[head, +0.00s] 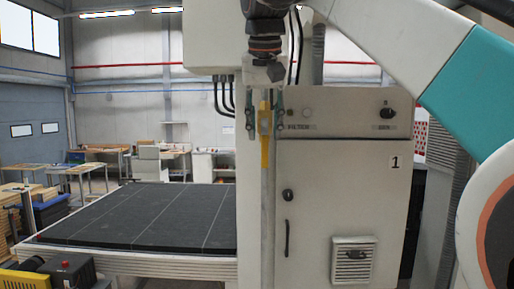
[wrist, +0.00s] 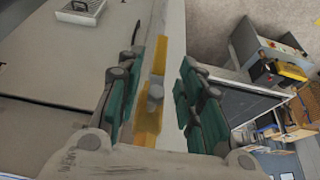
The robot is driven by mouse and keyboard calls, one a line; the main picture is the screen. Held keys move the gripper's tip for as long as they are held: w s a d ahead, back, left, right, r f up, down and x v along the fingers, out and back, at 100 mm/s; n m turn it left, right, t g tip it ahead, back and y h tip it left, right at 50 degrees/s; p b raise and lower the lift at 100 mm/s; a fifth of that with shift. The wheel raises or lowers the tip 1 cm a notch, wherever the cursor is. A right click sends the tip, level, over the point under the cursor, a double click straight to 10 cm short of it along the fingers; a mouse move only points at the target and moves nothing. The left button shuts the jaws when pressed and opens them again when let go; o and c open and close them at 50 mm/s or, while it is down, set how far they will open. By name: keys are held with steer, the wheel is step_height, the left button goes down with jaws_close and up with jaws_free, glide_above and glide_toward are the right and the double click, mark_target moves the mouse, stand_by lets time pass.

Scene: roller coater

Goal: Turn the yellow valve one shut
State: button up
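The yellow valve (head: 265,150) is a flat yellow bar standing upright on the narrow front face of the pale machine. In the wrist view the yellow valve (wrist: 148,122) shows a grey hub at its middle. My gripper (head: 265,126) points down in front of it, its green-padded fingers on either side of the upper part of the bar. In the wrist view my gripper (wrist: 162,62) is open, with visible gaps between the bar and both fingers. Whether a fingertip touches the bar's far end cannot be told.
The white cabinet (head: 338,205) marked 1 stands right of the valve, with a dark handle and a vent. A dark flat bed (head: 145,215) extends to the left. A yellow box with a red button (head: 68,270) is at the lower left. Workbenches stand farther back.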

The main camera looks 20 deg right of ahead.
mark_target(265, 145)
steer(key=shift+p+x, duration=0.35)
steer(key=shift+x, duration=2.55)
steer(key=shift+s, duration=0.1)
steer(key=shift+s, duration=0.1)
jaws_close()
